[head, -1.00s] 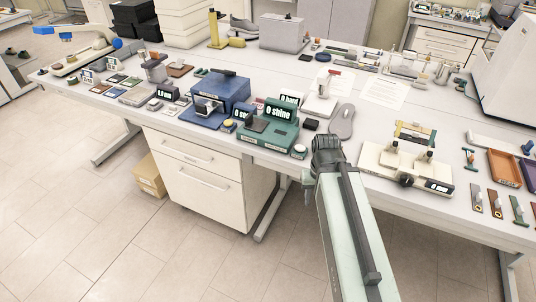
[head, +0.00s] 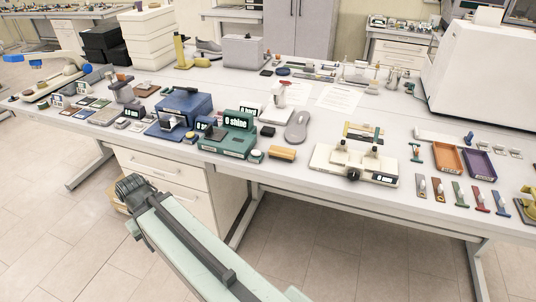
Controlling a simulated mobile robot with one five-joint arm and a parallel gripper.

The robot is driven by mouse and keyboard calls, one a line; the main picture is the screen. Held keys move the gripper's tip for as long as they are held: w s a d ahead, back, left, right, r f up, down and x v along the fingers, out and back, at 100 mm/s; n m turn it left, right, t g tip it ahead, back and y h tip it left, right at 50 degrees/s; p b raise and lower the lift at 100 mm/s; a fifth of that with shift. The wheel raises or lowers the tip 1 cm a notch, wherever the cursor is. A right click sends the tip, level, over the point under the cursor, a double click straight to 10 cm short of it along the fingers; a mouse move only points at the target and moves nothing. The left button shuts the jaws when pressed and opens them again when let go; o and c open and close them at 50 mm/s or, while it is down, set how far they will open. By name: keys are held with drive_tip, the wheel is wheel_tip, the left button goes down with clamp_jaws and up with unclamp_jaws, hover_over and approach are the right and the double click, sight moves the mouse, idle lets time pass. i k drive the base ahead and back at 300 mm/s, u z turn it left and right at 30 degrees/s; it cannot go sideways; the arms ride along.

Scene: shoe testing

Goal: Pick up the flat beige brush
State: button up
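A flat yellowish-tan block (head: 282,152) with a darker lower edge lies at the table's front edge, right of the green shine tester. It looks like the beige brush, but its bristles are too small to make out. My gripper end (head: 130,188) is at the lower left, in front of the drawer unit and well to the left of the block. It is apart from the block. The fingers cannot be made out, and nothing is seen held.
The green tester (head: 228,138) stands left of the block and a grey shoe sole (head: 297,126) lies behind it. A cream fixture (head: 355,164) stands to the right. Orange (head: 447,158) and purple (head: 479,164) trays lie farther right. The floor in front is clear.

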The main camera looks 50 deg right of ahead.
sight(280, 153)
drive_tip(key=u, duration=0.1)
drive_tip(key=i, duration=1)
drive_tip(key=z, duration=0.1)
